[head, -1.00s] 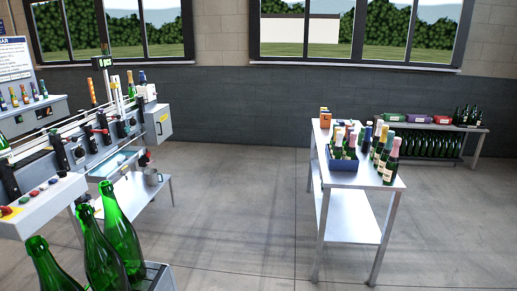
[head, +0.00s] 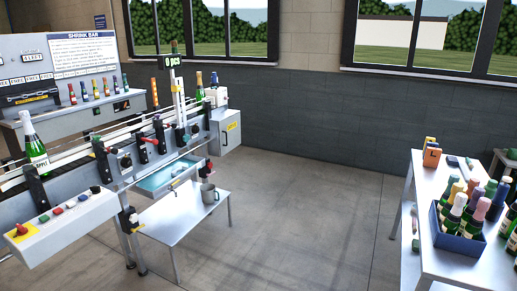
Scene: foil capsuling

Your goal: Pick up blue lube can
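I cannot make out a blue lube can for certain in the head view. A small grey-blue item (head: 452,161) lies on the right-hand table beside the orange boxes, too small to identify. My gripper is not in view.
The capsuling machine (head: 122,168) stands at left, with a control box (head: 62,226) at its front. At right, a metal table (head: 437,178) bears orange boxes (head: 431,157) and a blue crate (head: 458,247) of bottles. Floor (head: 300,225) between is clear.

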